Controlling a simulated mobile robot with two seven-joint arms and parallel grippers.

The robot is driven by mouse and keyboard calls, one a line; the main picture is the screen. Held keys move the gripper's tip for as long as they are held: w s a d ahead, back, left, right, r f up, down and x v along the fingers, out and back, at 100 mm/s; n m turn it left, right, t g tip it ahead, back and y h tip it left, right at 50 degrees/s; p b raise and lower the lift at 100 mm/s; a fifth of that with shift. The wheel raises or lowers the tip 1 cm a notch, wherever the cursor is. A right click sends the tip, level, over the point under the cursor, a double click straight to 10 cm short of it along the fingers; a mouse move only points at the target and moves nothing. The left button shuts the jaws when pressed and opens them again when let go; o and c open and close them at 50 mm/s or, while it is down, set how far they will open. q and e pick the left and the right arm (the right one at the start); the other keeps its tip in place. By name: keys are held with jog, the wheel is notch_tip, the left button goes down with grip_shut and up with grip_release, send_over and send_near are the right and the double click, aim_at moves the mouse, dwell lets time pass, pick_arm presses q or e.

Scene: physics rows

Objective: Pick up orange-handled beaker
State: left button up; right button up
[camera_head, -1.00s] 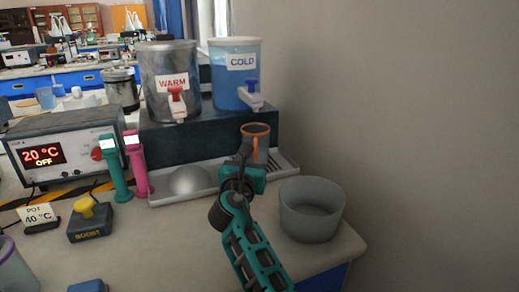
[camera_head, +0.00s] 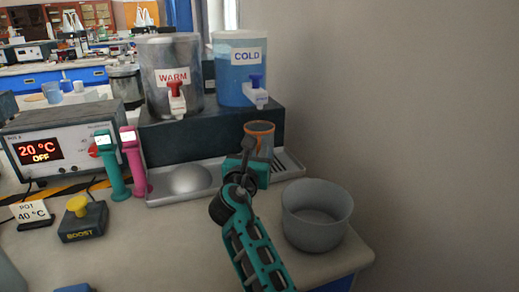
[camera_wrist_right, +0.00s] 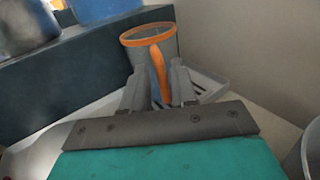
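The orange-handled beaker (camera_head: 262,128) is a grey cup with an orange rim, upright on the drip tray below the COLD tank. In the wrist view the beaker (camera_wrist_right: 133,52) shows its orange handle (camera_wrist_right: 158,68) towards me. My right gripper (camera_head: 247,150) is in front of the beaker and covers its handle in the head view. In the wrist view its two fingers (camera_wrist_right: 160,80) stand apart on either side of the handle, with a visible gap. Whether either finger touches it cannot be seen. My left gripper is out of view.
A grey bowl (camera_head: 316,228) stands on the bench right of my right arm. The WARM tank (camera_head: 168,62) and COLD tank (camera_head: 236,85) stand behind on a dark block. Teal (camera_head: 114,176) and pink (camera_head: 134,168) upright devices stand left of the tray (camera_head: 214,188). A wall closes the right side.

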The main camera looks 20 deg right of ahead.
grip_shut()
dwell(0.5)
